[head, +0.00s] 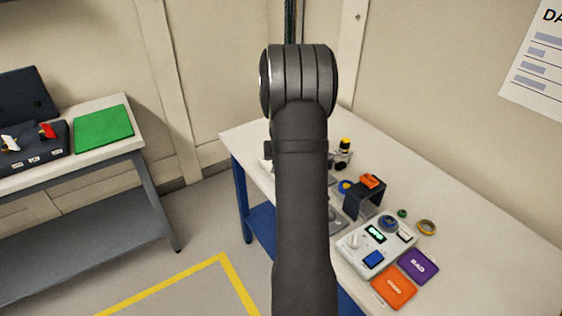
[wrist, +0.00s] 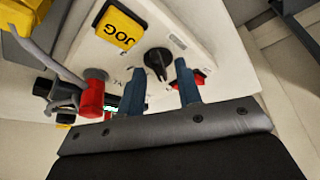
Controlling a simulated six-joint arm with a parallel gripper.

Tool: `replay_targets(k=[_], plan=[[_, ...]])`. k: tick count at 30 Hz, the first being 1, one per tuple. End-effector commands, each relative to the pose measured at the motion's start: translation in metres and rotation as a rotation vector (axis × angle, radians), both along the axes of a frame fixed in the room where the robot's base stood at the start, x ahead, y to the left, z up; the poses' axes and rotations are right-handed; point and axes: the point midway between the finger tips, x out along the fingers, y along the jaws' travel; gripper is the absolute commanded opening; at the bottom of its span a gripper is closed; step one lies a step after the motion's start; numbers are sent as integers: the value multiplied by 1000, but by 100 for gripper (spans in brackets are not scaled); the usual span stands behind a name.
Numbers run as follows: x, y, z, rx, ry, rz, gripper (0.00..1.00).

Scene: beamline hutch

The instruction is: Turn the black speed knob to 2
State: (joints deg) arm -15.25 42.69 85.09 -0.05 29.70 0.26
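In the wrist view the black knob (wrist: 157,62) sits on a white panel (wrist: 205,40). It is round with a raised grip bar. I cannot read a scale or tell its setting. My gripper (wrist: 161,70) is open, its two blue fingers apart and pointing toward the panel. In the picture the knob lies between and slightly beyond the fingertips. Nothing is held, and I cannot tell whether the fingers touch the knob. In the head view my arm hides my gripper, and I cannot make out this panel there.
In the wrist view a yellow JOG piece (wrist: 118,27) is left of the knob. A red cylindrical part (wrist: 91,94) stands left of the fingers. A red item (wrist: 200,79) shows behind the right finger. In the head view a white control box (head: 358,256) stands on the right table (head: 465,245).

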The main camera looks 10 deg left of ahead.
Motion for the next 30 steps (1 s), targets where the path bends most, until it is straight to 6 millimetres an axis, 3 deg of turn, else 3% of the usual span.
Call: replay_targets(k=[3, 7, 8, 20, 30], plan=[[0, 0, 0, 0, 0, 0, 28], [0, 0, 0, 0, 0, 0, 2], [0, 0, 0, 0, 0, 0, 0], [0, 1, 0, -1, 0, -40, 0], [-1, 2, 0, -3, 1, -248, 0]])
